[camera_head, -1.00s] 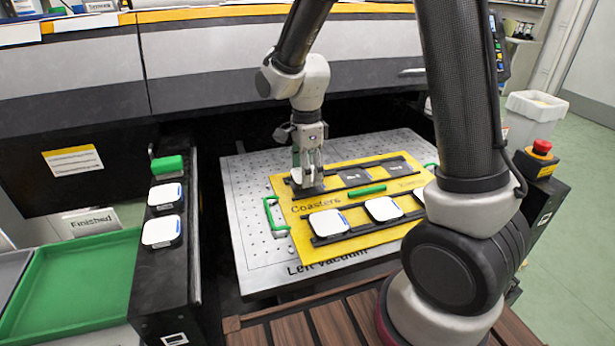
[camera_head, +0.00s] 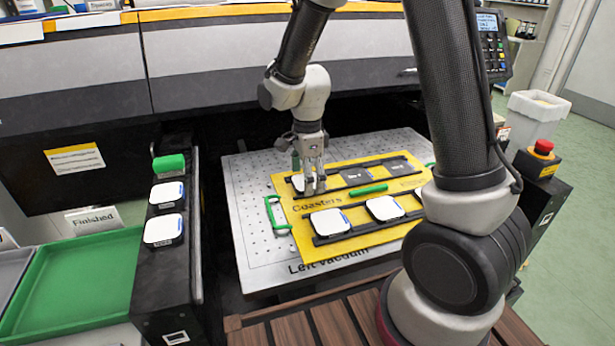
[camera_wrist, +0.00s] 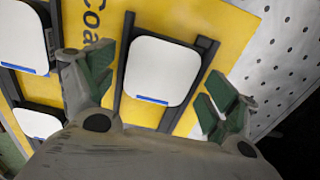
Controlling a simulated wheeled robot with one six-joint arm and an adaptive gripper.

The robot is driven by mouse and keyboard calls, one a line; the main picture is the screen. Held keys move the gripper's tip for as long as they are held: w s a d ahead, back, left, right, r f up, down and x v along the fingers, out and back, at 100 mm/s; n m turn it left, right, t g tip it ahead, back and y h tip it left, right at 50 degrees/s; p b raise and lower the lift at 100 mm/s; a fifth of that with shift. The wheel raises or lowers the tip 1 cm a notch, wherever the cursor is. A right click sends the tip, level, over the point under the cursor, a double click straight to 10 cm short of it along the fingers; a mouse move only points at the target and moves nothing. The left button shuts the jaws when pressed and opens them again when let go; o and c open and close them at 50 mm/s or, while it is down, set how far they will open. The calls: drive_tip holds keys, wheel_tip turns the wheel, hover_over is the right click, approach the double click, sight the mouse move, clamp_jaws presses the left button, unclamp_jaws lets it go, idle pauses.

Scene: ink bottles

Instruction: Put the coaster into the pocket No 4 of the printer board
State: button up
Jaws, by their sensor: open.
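The yellow printer board (camera_head: 296,217) lies on a perforated metal plate, with pockets in two rows. A white coaster (camera_wrist: 160,70) with a blue edge mark lies in the back-left pocket; it shows partly behind my fingers in the head view (camera_head: 298,182). My gripper (camera_head: 314,192) is just above that pocket. In the wrist view its open fingers (camera_wrist: 160,92) stand on either side of this coaster, apart from it.
Two coasters (camera_head: 166,195) sit on a black stand at left, near a green block (camera_head: 168,163). A green tray (camera_head: 70,285) is at far left. My arm hides the board's right end. The printer body (camera_head: 280,50) overhangs behind.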

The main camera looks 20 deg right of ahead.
wheel_tip(320, 180, up, 12)
drive_tip(key=r, duration=0.1)
drive_tip(key=s+d+r+n+t, duration=0.2)
drive_tip(key=s+d+r+n, duration=0.2)
drive_tip(key=s+d+n, duration=0.3)
drive_tip(key=s+d+r+n+t, duration=0.2)
drive_tip(key=s+d+r+n, duration=0.2)
drive_tip(key=s+d+n, duration=0.4)
drive_tip(key=s+n, duration=0.3)
drive_tip(key=s, duration=0.3)
drive_tip(key=shift+r, duration=0.3)
